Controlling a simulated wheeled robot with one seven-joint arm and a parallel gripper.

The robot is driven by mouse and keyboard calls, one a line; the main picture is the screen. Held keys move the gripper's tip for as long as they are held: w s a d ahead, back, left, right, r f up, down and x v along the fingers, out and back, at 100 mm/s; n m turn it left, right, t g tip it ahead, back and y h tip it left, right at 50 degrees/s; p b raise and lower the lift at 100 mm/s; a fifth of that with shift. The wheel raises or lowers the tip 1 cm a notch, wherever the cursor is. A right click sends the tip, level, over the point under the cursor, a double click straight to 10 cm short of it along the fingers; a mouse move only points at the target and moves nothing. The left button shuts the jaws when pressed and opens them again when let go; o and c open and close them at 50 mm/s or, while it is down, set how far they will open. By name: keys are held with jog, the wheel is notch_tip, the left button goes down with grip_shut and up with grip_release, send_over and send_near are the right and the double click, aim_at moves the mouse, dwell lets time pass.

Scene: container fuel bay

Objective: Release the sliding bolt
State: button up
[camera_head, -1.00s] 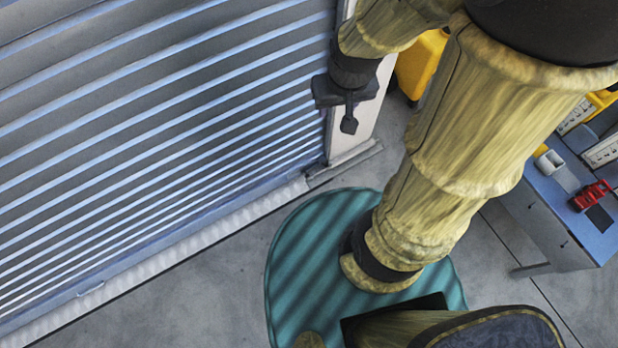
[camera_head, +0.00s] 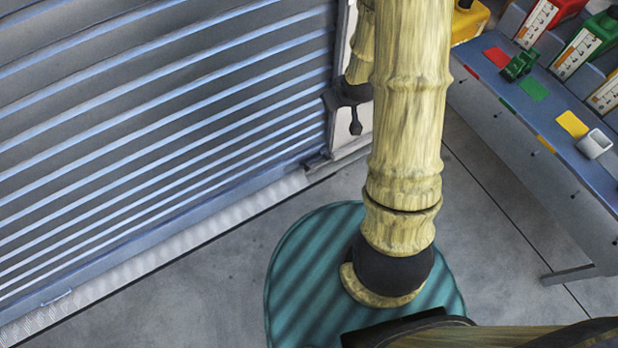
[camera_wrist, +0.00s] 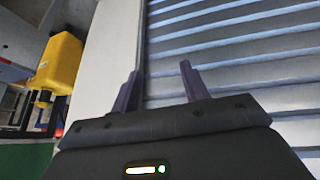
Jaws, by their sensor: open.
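My gripper (camera_head: 356,128) is beside the right edge of the ribbed metal shutter (camera_head: 160,130) in the head view, above the floor and partly hidden by my arm. In the wrist view my gripper (camera_wrist: 160,85) has its two dark fingers apart with nothing between them. The fingers point toward the seam between the shutter (camera_wrist: 235,50) and a pale post (camera_wrist: 108,55). A small dark fitting (camera_head: 318,162) sits low at the shutter's right corner; I cannot tell whether it is the sliding bolt. No bolt shows clearly in either view.
A blue-topped bench (camera_head: 540,115) with coloured containers and a green fitting (camera_head: 520,65) stands at the right. A yellow container (camera_wrist: 62,62) is left of the post in the wrist view. Grey floor (camera_head: 200,270) lies clear before the shutter.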

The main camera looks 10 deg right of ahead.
aim_at(308, 169)
jog(key=w+d+f+n+t+y+b, duration=0.1)
jog(key=w+f+n+t+y+b, duration=0.15)
jog(key=f+b, duration=2.35)
jog(key=s+f+t+b, duration=0.1)
jog(key=f+b, duration=0.2)
jog(key=f, duration=0.8)
jog(key=s+f+m+t+y+b, duration=0.1)
jog(key=f+b, duration=0.2)
jog(key=f, duration=0.7)
jog(key=s+f+t+b, duration=0.1)
jog(key=f+b, duration=0.3)
jog(key=f, duration=0.7)
jog(key=shift+s+a+f+t+y, duration=0.3)
jog(key=shift+s+a+t+y, duration=0.05)
jog(key=shift+t, duration=0.2)
jog(key=b+x, duration=1)
jog(key=x, duration=0.6)
jog(key=shift+w+f, duration=0.1)
jog(key=shift+f, duration=0.2)
jog(key=shift+w+a+f+b, duration=0.1)
jog(key=shift+w+a+b, duration=0.15)
jog(key=shift+w+b, duration=0.25)
